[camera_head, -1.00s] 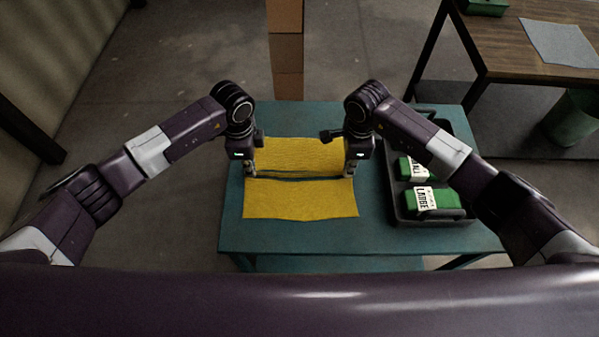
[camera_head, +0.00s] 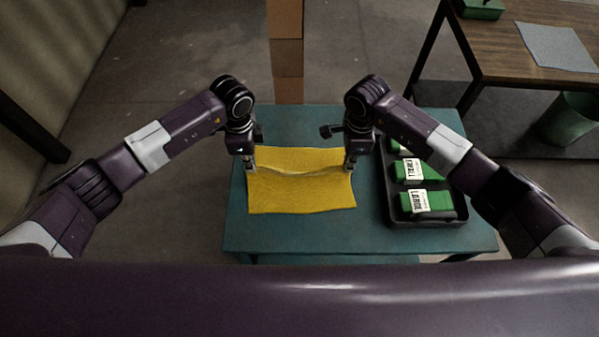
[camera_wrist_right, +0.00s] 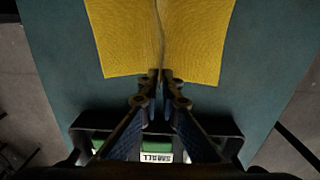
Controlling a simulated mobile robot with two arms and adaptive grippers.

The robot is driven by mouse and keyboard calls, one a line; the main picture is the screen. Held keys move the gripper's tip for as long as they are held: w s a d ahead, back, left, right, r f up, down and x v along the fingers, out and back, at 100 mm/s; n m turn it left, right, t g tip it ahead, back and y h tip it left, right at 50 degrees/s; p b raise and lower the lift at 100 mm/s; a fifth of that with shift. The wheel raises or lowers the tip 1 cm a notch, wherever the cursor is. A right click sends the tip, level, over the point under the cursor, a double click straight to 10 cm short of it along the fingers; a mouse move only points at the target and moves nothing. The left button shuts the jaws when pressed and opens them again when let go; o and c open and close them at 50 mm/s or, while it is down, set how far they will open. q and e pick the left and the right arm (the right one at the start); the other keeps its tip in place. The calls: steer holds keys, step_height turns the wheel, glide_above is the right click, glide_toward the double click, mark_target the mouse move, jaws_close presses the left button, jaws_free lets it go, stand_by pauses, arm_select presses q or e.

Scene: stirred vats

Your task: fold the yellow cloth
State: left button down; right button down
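The yellow cloth (camera_head: 300,195) lies on the teal table (camera_head: 320,235), with a raised crease running left to right across it. My left gripper (camera_head: 250,168) is at the cloth's left edge, at the end of the crease. My right gripper (camera_head: 350,165) is at the right edge, at the crease's other end. In the right wrist view the cloth (camera_wrist_right: 125,40) shows on both sides of the crease, and the right gripper's fingers (camera_wrist_right: 162,78) are close together on the crease's end. The left fingertips are small, but they appear closed on the cloth edge.
A black tray (camera_head: 395,215) with several green labelled packs (camera_head: 428,201) stands on the table right of the cloth. A stack of brown boxes (camera_head: 286,55) stands behind the table. A wooden table (camera_head: 515,45) with a grey cloth (camera_head: 555,47) is at the back right. The table front is clear.

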stand_by(0.3)
